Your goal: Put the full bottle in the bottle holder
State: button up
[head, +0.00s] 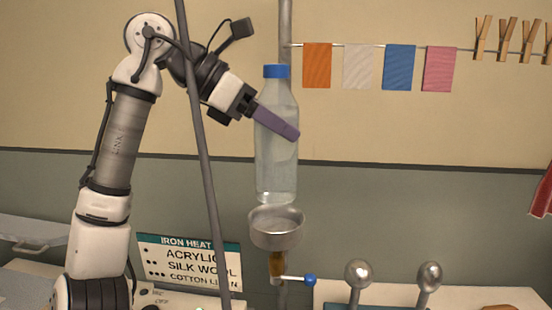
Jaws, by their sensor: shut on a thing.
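The full bottle (277,165) is clear with a blue cap and stands upright in the head view. My gripper (278,123) is shut on the bottle's upper body, coming from the left. One purple finger crosses the front of the bottle; the other finger is hidden. The bottle holder (276,238) is a round metal cup just below the bottle, fixed near the vertical pole. The bottle's base is at or slightly above the cup's rim; I cannot tell whether they touch.
A slanted dark pole (202,150) crosses in front of my arm. A small lever with a blue knob (310,280) sits below the holder. Cloth swatches (399,68) and clothespins (505,38) hang at the upper right.

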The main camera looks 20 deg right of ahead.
aim_at(276, 159)
jog(key=shift+f+p, duration=0.4)
jog(key=shift+f, duration=2.7)
jog(key=o, duration=1.4)
jog(key=shift+f, duration=0.15)
jog(key=shift+o, duration=0.2)
jog(key=shift+r, duration=0.2)
jog(key=s+b+v, duration=0.1)
jog(key=b+v, duration=0.1)
jog(key=v, duration=1)
jog(key=shift+w+b, duration=0.3)
jog(key=shift+w, duration=0.15)
